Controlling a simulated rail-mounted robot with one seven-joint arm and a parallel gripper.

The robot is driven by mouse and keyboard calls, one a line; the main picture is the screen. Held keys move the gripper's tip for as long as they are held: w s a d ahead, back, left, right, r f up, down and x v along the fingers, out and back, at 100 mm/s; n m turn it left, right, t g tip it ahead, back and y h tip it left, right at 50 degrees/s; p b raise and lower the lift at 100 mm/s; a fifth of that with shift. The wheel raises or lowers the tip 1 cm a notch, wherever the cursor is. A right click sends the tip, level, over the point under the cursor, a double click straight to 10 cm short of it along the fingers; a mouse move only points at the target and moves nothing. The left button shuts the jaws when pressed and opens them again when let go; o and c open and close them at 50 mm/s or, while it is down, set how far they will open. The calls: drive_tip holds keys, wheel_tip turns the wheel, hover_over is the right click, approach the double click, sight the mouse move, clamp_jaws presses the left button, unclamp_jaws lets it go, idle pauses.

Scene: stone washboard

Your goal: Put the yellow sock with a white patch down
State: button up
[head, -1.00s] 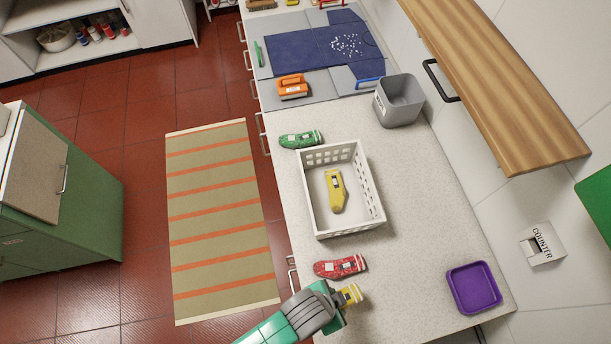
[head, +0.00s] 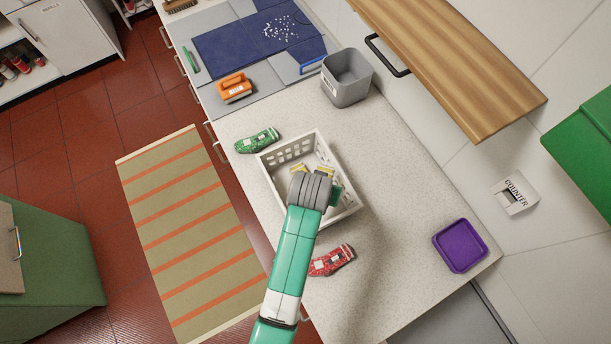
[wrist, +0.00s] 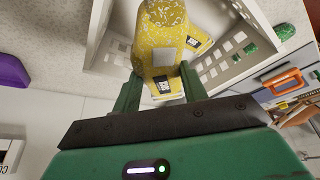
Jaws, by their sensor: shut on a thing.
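My gripper (wrist: 160,85) is shut on a patterned yellow sock with a white patch (wrist: 158,40), seen in the wrist view. In the head view my gripper (head: 327,183) is over the white basket (head: 290,204) and hides part of it. A bit of the held sock (head: 327,171) shows past the gripper. The basket's wall and floor also show below the sock in the wrist view (wrist: 240,45). Another yellow sock (head: 299,169) lies inside the basket, partly hidden by my arm and, in the wrist view, by the held sock.
A green sock (head: 257,140) lies left of the basket and a red sock (head: 332,260) in front of it. A grey bin (head: 347,80) stands behind, near an orange brush (head: 235,88). A purple tray (head: 460,246) is at right. A wooden shelf (head: 450,70) overhangs the wall side.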

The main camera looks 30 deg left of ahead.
wheel_tip(320, 180, down, 9)
drive_tip(key=shift+r, duration=0.1)
idle(0.3)
drive_tip(key=o, duration=0.9)
drive_tip(key=shift+f, duration=0.2)
drive_tip(key=shift+o, duration=0.2)
drive_tip(key=p+v, duration=0.1)
drive_tip(key=v, duration=1.1)
drive_tip(key=shift+s+r, duration=0.1)
drive_tip(key=shift+r, duration=0.05)
drive_tip(key=shift+r, duration=0.1)
